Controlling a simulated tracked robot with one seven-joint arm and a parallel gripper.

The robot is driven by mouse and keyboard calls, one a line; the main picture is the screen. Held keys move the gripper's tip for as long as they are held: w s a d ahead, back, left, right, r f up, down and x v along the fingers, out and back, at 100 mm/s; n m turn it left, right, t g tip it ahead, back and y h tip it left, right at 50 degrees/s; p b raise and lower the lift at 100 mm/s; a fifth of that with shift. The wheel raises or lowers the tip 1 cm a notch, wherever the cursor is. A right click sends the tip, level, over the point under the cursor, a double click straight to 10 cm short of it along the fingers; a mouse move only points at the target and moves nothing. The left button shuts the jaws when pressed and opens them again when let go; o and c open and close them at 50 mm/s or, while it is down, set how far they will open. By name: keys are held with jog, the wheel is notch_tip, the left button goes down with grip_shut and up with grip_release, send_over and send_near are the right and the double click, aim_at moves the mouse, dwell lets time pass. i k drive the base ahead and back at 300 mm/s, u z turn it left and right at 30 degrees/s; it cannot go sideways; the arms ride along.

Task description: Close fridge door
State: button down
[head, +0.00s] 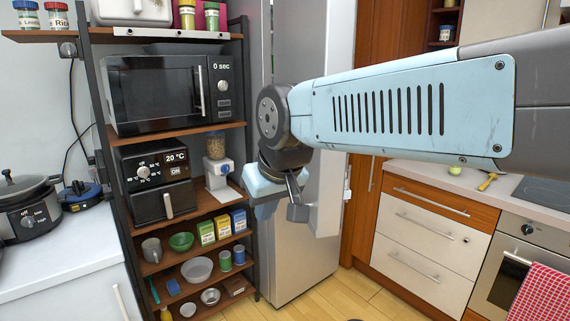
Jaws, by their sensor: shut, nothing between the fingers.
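The tall silver fridge (303,262) stands in the middle of the head view, behind my arm. A pale panel with a light edge (331,180) shows at its right side, beside the wooden cabinet. My arm covers much of the fridge's middle, so I cannot tell how far the door stands open. My gripper (297,212) hangs at the end of the arm in front of the fridge. Its small grey fingers look closed, with nothing held. I cannot tell whether they touch the door.
A shelf rack with a microwave (165,92), an air fryer (158,183), boxes and bowls stands left of the fridge. Drawers (425,240) and an oven (520,265) with a red checked towel (545,293) are at right. Wooden floor (345,292) shows in front of the fridge.

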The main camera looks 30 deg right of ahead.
aim_at(312, 39)
jog(key=z, duration=0.05)
jog(key=k, duration=1)
jog(key=z, duration=0.4)
jog(key=i, duration=1)
jog(key=u, duration=0.05)
